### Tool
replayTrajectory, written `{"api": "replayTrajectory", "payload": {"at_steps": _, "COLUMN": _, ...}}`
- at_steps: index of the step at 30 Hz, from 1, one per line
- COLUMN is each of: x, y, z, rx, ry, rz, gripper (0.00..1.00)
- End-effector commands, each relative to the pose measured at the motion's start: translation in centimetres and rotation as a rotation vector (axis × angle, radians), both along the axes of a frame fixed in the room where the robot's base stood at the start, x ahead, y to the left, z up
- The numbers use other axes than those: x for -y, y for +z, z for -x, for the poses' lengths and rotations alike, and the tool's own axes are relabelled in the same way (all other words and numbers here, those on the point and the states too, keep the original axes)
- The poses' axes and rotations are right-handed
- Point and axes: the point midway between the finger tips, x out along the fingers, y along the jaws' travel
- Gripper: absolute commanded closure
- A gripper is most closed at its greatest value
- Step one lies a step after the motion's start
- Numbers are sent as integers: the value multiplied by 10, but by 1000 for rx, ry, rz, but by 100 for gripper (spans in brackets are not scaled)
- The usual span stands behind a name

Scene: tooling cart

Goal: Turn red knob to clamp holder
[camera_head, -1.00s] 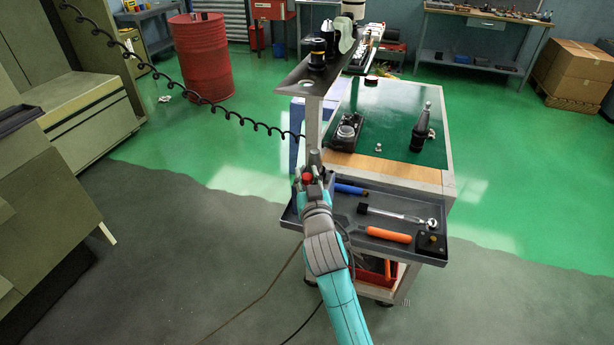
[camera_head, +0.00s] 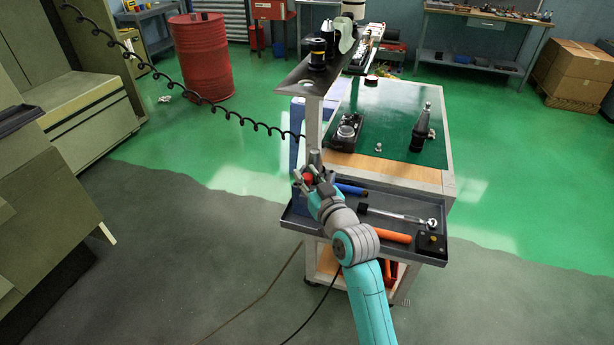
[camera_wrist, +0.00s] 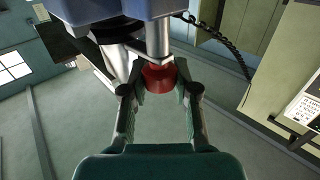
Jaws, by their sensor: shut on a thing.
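The red knob (camera_wrist: 159,77) sits between the fingertips of my gripper (camera_wrist: 160,92) in the wrist view, just below a metal post and a blue-grey block. Both fingers touch its sides, and my gripper is shut on it. In the head view the red knob (camera_head: 308,179) shows at the front left corner of the cart, with my gripper (camera_head: 306,178) around it. The holder that the knob clamps cannot be told clearly; a blue upright bracket (camera_head: 297,150) stands beside the cart post near the knob.
The grey tool tray (camera_head: 398,246) holds a blue-handled tool (camera_head: 350,189), a ratchet (camera_head: 400,216) and an orange handle (camera_head: 396,237) close to my arm. A black tool holder (camera_head: 420,135) stands on the green cart top (camera_head: 385,110). A coiled cable (camera_head: 215,105) hangs at left.

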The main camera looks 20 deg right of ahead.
Motion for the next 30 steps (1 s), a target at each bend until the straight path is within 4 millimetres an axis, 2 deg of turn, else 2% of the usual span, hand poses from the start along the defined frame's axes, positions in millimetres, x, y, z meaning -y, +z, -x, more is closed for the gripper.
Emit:
{"api": "replayTrajectory", "payload": {"at_steps": 11, "x": 0, "y": -1, "z": 0, "rx": -2, "ry": 10, "rz": 1, "gripper": 100}}
{"api": "replayTrajectory", "payload": {"at_steps": 12, "x": 0, "y": -1, "z": 0, "rx": -2, "ry": 10, "rz": 1, "gripper": 66}}
{"api": "replayTrajectory", "payload": {"at_steps": 15, "x": 0, "y": -1, "z": 0, "rx": -1, "ry": 9, "rz": 0, "gripper": 45}}
{"api": "replayTrajectory", "payload": {"at_steps": 25, "x": 0, "y": 0, "z": 2, "rx": 0, "ry": 9, "rz": 0, "gripper": 45}}
{"api": "replayTrajectory", "payload": {"at_steps": 30, "x": 2, "y": -1, "z": 18, "rx": -1, "ry": 9, "rz": 0, "gripper": 45}}
